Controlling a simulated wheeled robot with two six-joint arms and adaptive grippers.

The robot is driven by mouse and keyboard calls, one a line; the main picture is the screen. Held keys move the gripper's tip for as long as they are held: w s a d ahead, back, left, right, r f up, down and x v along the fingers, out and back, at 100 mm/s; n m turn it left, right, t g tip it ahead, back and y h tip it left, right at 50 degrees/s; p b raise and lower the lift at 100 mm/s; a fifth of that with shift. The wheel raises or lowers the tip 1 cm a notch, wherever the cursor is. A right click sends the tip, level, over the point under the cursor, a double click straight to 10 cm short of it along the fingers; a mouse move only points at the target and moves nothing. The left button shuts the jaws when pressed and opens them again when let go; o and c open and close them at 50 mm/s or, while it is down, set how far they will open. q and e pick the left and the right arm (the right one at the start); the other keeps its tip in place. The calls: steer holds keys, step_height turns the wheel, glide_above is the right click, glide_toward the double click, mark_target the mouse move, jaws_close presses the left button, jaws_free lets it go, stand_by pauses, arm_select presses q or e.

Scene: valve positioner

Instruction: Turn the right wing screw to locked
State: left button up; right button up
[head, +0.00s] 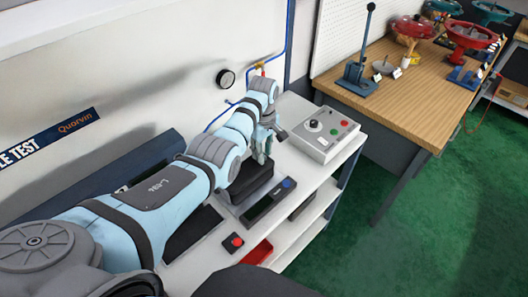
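My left arm comes in from the left across the bench, and my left gripper (263,155) points down at a dark box-shaped device (253,182) on the bench top. The gripper's fingers are small and partly covered by the arm, so I cannot tell whether they are open, shut or touching the device. I cannot make out the right wing screw; it is hidden or too small to see. My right gripper is not in view.
A grey control box (323,134) with a knob and coloured buttons stands right of the gripper. A flat dark unit (268,203) and a red button (233,243) lie nearer on the white bench (308,181). A wooden table (415,100) holds a lever press (358,72) and red valves.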

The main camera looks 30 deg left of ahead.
arm_select(q)
steer(key=shift+s+r, duration=0.15)
steer(key=shift+s, duration=0.05)
jaws_close()
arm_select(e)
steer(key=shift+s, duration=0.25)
arm_select(q)
steer(key=shift+m, duration=0.3)
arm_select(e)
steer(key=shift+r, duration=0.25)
arm_select(q)
steer(key=shift+r+m+p, duration=0.1)
steer(key=shift+m+p, duration=0.8)
steer(key=shift+m, duration=0.2)
steer(key=m+p, duration=0.1)
steer(key=m, duration=0.2)
steer(key=shift+m, duration=0.4)
steer(key=m+p, duration=0.1)
steer(key=m, duration=1)
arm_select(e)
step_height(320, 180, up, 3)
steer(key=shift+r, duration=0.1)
arm_select(q)
steer(key=shift+s+m, duration=0.1)
steer(key=shift+m, duration=0.2)
